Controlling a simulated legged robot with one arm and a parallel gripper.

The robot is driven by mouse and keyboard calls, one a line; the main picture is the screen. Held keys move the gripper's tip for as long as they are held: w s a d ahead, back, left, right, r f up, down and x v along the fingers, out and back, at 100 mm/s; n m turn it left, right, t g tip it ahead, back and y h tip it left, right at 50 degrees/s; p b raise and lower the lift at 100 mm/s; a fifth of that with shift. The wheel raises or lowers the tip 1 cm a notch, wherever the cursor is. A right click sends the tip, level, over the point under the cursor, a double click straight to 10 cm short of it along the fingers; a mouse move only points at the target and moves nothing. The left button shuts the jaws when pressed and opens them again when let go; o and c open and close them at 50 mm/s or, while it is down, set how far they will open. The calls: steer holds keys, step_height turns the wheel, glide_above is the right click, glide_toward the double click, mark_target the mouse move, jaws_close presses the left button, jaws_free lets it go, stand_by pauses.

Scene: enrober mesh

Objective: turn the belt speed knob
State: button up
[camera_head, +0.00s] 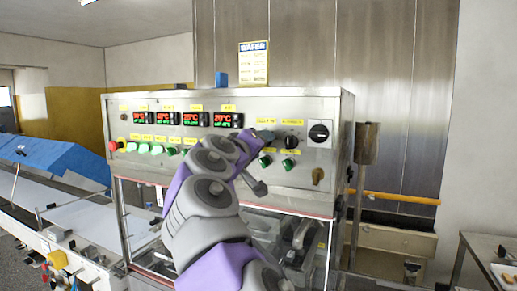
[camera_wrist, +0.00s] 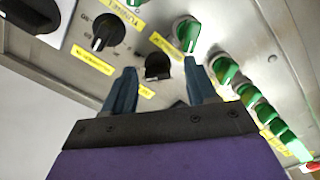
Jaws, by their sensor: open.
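Two black knobs sit side by side on the steel control panel (camera_head: 225,170). Their yellow labels are too small or tilted to read, so I cannot tell which is the belt speed knob. One black knob (camera_wrist: 157,66) shows between my fingertips in the wrist view; my gripper hides it in the head view. The other black knob (camera_head: 291,142) is just right of my gripper in the head view, and shows at upper left in the wrist view (camera_wrist: 103,33). My gripper (camera_wrist: 159,80) is open, its two fingers pointing at the panel. Contact with the knob cannot be seen.
Green knobs (camera_head: 265,161) sit below the black ones, one close to my fingertip in the wrist view (camera_wrist: 187,33). A larger black rotary switch (camera_head: 319,132) is to the right. Red displays (camera_head: 195,119) line the panel's top left. A conveyor (camera_head: 85,218) runs at left.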

steer(key=b+v, duration=0.4)
steer(key=v, duration=1.2)
steer(key=shift+s+a, duration=0.2)
steer(key=shift+a, duration=0.1)
